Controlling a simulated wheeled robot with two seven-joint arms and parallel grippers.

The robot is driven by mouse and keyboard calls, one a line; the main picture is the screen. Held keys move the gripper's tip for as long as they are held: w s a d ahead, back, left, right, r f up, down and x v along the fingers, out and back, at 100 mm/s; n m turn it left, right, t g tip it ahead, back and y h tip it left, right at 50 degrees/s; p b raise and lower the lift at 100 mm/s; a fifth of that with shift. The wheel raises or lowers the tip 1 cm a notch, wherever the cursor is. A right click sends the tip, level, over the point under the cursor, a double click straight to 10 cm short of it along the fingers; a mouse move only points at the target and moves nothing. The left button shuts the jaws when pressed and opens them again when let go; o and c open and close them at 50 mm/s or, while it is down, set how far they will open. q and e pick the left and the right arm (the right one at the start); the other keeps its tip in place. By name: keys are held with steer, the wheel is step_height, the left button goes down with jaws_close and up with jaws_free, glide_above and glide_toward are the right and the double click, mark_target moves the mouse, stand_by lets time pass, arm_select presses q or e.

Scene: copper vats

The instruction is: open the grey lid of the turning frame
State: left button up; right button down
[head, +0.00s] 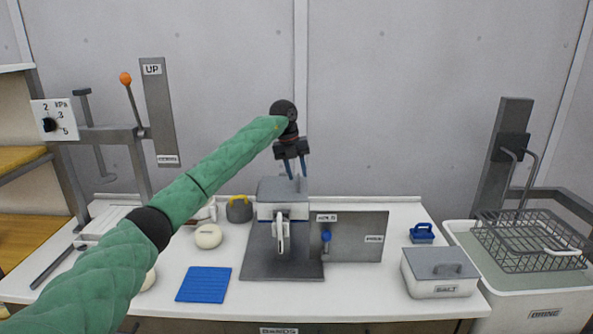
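The turning frame stands mid-table on a dark grey base plate (262,268). Its box has a grey lid (274,190) on top, which looks closed. A pale handle or latch (283,234) hangs at the front of the box. My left gripper (297,176) points down just over the back right part of the lid, with its two blue-tipped fingers apart and nothing between them. I cannot tell whether the fingertips touch the lid. My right gripper is out of view.
A grey panel marked HOLD (356,237) with a blue knob stands right of the box. A salt box (440,272), a blue mat (204,284), a white round cheese-like piece (208,236) and a weight (239,209) surround it. A lever press is left; a wire basket (530,240) is right.

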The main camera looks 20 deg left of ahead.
arm_select(q)
jaws_close()
steer(key=shift+r, duration=0.1)
